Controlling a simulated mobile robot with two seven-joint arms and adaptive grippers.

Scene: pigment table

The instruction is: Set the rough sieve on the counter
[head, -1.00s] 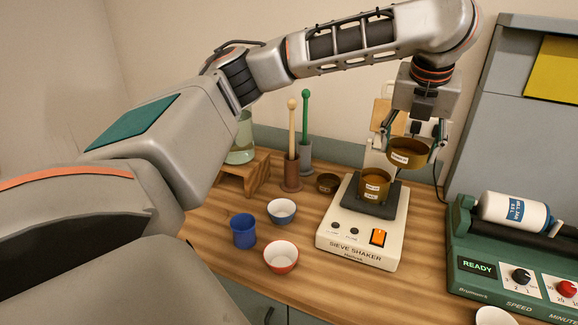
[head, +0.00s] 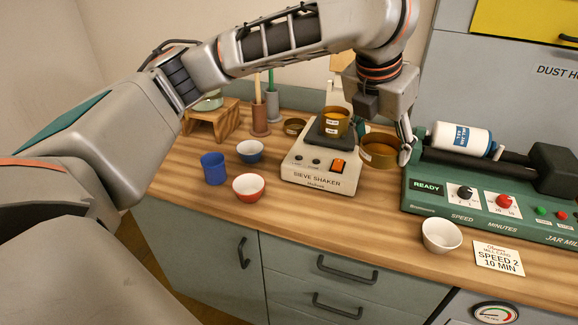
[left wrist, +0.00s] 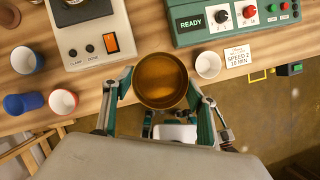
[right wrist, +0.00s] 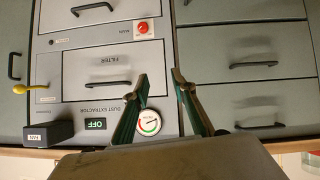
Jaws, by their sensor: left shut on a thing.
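The brass sieve (head: 379,152) with a white label is held by my left gripper (head: 404,146), to the right of the sieve shaker (head: 322,170). In the left wrist view the sieve (left wrist: 161,81) shows as a round brass pan between the two fingers of my left gripper (left wrist: 160,90). It appears above the counter (head: 300,208); the exact gap is hard to tell. Another brass sieve (head: 336,121) with labels stands on the shaker. My right gripper (right wrist: 160,75) is open and empty in the right wrist view, facing grey drawers and a dust extractor panel.
A green jar mill (head: 480,190) with a white jar (head: 461,138) stands at right. A white bowl (head: 441,236) and a card (head: 498,258) lie in front of it. A blue cup (head: 213,168) and bowls (head: 249,188) stand at left. Counter between shaker and white bowl is bare.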

